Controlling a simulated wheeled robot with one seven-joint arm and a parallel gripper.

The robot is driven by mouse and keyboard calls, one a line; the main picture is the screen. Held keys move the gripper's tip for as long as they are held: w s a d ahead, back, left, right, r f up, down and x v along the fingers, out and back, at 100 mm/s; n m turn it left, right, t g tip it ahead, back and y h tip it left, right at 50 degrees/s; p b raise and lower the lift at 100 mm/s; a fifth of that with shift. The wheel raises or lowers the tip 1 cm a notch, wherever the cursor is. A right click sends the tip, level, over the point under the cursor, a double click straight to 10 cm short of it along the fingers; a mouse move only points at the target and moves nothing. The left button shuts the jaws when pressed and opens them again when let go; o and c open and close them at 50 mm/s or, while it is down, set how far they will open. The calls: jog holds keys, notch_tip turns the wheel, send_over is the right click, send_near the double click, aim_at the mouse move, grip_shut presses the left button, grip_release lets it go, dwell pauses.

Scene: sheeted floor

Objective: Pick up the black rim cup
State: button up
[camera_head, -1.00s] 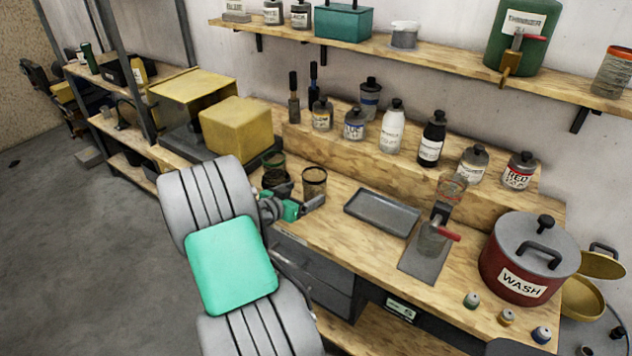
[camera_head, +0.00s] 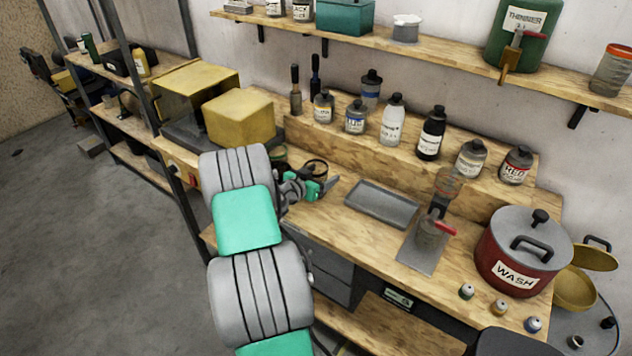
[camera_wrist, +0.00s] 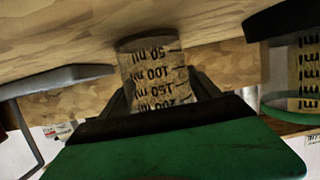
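A clear cup with a dark rim (camera_head: 316,165) stands on the bench behind my gripper (camera_head: 324,184). In the wrist view, which looks upside down, a clear cup with black millilitre marks (camera_wrist: 155,72) is between my two dark fingers. The fingers are spread on either side of it, and I see no clear grip. The green body of my gripper hides the cup's rim there. A green-rimmed cup (camera_head: 279,154) stands to the left, partly hidden by my arm. Its green band (camera_wrist: 287,108) shows at the right of the wrist view.
A grey tray (camera_head: 381,206) lies right of the cup. Farther right are a grey plate with a red-handled tool (camera_head: 431,230) and a red WASH pot (camera_head: 520,255). Several bottles (camera_head: 392,120) line the raised step behind. A yellow block (camera_head: 238,118) stands at the left.

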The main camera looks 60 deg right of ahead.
jog(key=c, duration=1.2)
jog(key=shift+c, duration=0.2)
jog(key=shift+r, duration=0.15)
